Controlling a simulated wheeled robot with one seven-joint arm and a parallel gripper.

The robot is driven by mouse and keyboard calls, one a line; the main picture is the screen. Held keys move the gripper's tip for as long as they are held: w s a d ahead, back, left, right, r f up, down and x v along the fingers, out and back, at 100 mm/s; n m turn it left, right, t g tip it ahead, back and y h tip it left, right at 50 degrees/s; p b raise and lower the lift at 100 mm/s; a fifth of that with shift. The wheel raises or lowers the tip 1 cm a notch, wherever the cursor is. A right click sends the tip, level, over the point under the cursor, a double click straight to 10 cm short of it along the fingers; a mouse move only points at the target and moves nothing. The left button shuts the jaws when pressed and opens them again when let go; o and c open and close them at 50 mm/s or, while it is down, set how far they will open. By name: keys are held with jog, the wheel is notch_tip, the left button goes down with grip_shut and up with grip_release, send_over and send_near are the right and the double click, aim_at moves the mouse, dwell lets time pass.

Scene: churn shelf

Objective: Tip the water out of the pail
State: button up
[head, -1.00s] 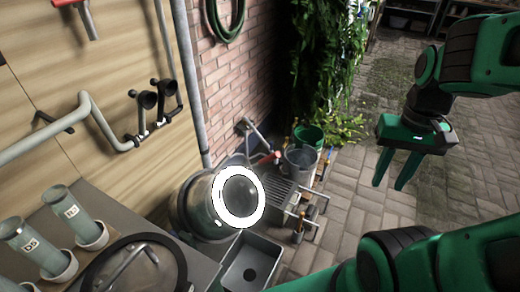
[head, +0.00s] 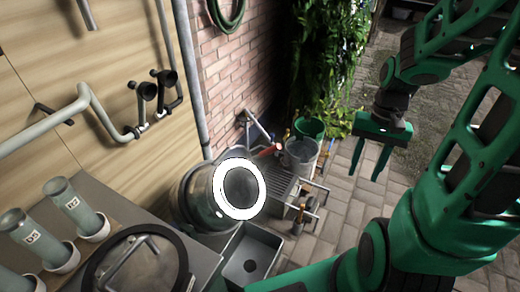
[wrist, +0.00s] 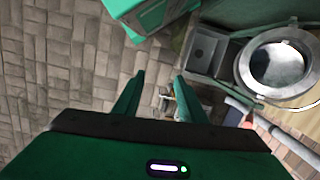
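A grey metal pail (head: 301,152) stands upright on the drain ledge by the brick wall, with a greyish surface inside that looks like water. A green bucket (head: 309,127) stands just behind it. My gripper (head: 366,174) is open and empty, its fingers pointing down over the paving to the right of the pail and apart from it. In the wrist view the open fingers (wrist: 159,80) show paving between them, and part of the pail area is hidden behind the gripper body.
A slatted drain rack (head: 278,186) with a metal rail lies in front of the pail. A red-handled tap (head: 268,151) is at its left. Brick paving (head: 345,215) at right is clear.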

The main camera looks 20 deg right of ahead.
jog(key=w+a+f+m+y, duration=0.1)
jog(key=w+a+f+y, duration=0.15)
jog(key=f, duration=0.35)
jog(key=w+a+f+m+y, duration=0.1)
jog(key=w+f, duration=0.2)
jog(key=f, duration=0.2)
jog(key=m+t+y, duration=1)
jog(key=m+t, duration=0.2)
jog(key=m, duration=0.2)
send_near(261, 153)
notch_tip(261, 153, up, 2)
jog(key=x, duration=1)
jog(key=shift+w, duration=0.15)
grip_shut()
